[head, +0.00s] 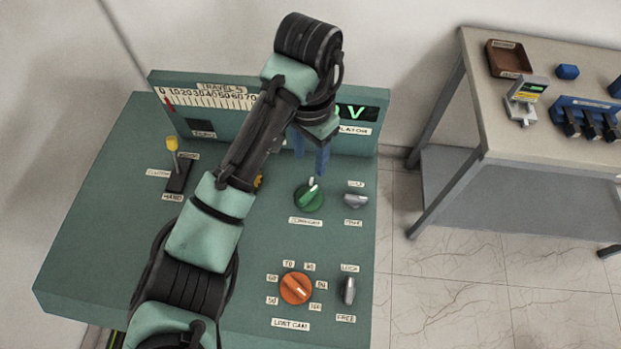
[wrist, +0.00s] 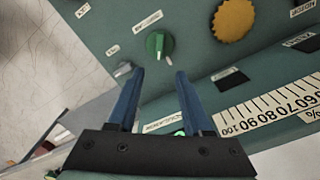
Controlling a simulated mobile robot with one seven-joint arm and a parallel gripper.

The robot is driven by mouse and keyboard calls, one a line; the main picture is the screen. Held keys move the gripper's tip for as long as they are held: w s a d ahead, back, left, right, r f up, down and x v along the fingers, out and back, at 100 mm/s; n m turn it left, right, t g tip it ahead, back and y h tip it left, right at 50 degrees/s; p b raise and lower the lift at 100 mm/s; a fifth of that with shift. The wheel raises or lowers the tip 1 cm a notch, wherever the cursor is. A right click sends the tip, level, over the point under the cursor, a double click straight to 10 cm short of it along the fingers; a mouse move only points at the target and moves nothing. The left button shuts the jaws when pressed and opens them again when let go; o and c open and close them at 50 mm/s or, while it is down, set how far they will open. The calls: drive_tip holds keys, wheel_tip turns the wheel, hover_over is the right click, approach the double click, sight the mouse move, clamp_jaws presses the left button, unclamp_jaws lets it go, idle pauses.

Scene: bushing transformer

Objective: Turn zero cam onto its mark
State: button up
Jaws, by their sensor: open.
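A green round knob (head: 308,197) with a raised grip and a pale pointer line sits on the sloping green console (head: 110,215). Its label seems to end in CAM, but the first word is too small to read surely. A small pale mark (head: 311,182) lies at its upper edge. The green knob also shows in the wrist view (wrist: 157,45), with its label beside it. My gripper (head: 310,162) is open and empty above the console, just behind the knob. In the wrist view, the blue fingers (wrist: 159,72) point toward the knob, which appears beyond and between their tips.
An orange limit cam knob (head: 295,288) sits nearer, beside a grey lock/free lever (head: 348,290). Another grey lever (head: 355,201) is right of the green knob. My arm partly hides a yellow dial, clear in the wrist view (wrist: 234,20). A scale panel (head: 215,92) stands behind.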

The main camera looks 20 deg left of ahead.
sight(309, 194)
drive_tip(key=f+b, duration=0.2)
drive_tip(key=f, duration=0.1)
drive_tip(key=f+b, duration=0.3)
drive_tip(key=f, duration=0.1)
drive_tip(key=f+b, duration=0.2)
drive_tip(key=f, duration=0.2)
drive_tip(key=shift+s+b, duration=0.3)
drive_tip(key=shift+f+p, duration=0.45)
drive_tip(key=shift+f, duration=0.45)
clamp_jaws()
